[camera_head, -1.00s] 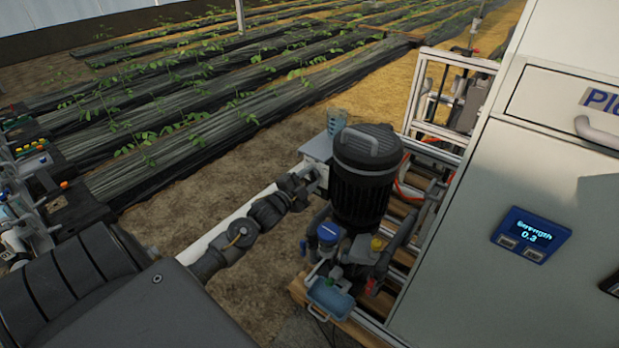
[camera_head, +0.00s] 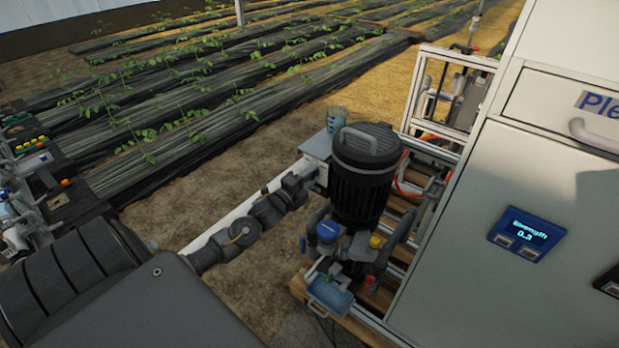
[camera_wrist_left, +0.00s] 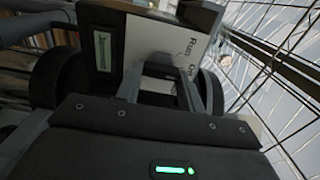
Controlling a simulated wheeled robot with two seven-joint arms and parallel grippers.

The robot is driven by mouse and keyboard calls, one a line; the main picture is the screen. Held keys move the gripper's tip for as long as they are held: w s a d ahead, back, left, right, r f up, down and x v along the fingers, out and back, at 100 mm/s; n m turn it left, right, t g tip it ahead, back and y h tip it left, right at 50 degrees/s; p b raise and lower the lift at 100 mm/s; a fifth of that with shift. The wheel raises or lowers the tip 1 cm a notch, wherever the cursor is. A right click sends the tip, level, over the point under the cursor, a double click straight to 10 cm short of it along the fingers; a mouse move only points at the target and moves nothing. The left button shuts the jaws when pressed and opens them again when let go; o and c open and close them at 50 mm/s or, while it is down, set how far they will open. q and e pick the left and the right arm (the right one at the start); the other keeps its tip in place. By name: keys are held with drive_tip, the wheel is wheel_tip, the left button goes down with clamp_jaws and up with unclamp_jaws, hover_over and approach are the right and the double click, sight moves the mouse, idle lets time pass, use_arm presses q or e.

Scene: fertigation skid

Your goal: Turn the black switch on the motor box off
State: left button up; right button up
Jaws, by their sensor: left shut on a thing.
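The motor box (camera_head: 317,147) is a light grey box on the left side of the black motor (camera_head: 364,180). My left arm reaches across from the left, and its gripper (camera_head: 308,180) is at the box's near side. In the left wrist view the box's white face (camera_wrist_left: 150,38) carries the words "Run" and "Off", partly covered. My left gripper, also in that view (camera_wrist_left: 160,82), is shut at this face on a dark piece, which looks like the black switch (camera_wrist_left: 158,68). The switch is mostly hidden between the fingers, so its setting cannot be read. My right gripper is not in view.
A large pale cabinet (camera_head: 480,250) with a blue display (camera_head: 527,234) stands close on the right. Pump fittings and a blue-lidded part (camera_head: 327,230) sit below the motor on a wooden pallet. Bare soil (camera_head: 190,215) lies to the left.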

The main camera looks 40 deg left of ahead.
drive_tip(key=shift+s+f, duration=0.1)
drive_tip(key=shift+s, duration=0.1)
use_arm(q)
drive_tip(key=o, duration=1)
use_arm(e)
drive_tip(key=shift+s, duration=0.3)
use_arm(q)
drive_tip(key=s, duration=1)
drive_tip(key=shift+s+p, duration=0.3)
drive_tip(key=shift+s, duration=0.1)
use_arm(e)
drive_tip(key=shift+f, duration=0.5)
use_arm(q)
drive_tip(key=shift+d, duration=0.1)
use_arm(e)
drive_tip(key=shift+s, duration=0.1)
